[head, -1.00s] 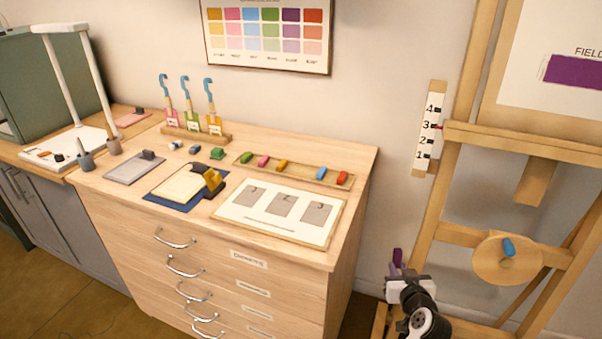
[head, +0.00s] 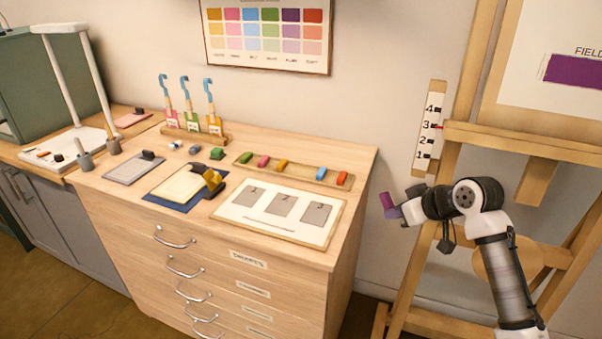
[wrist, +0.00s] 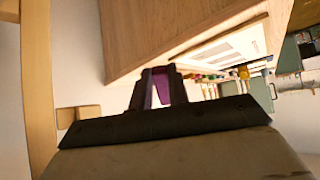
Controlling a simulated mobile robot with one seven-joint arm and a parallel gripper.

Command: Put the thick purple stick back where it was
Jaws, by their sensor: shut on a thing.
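The thick purple stick (head: 388,201) is held at the tip of my gripper (head: 394,212), to the right of the drawer cabinet in the head view. My gripper is shut on it, and the stick is clear of the table and easel. In the wrist view the purple stick (wrist: 161,87) shows between my gripper's dark fingers (wrist: 152,95). A shallow wooden tray (head: 299,173) on the cabinet top holds several coloured sticks: green, pink, yellow, blue and orange. It has a bare stretch between the yellow and blue sticks.
A white board (head: 238,215) with three numbered grey squares lies in front of the tray. A blue mat (head: 166,203) lies to its left. A wooden easel (head: 543,145) stands at right, close behind my arm. A rack of blue-hooked tools (head: 186,132) stands at the back left.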

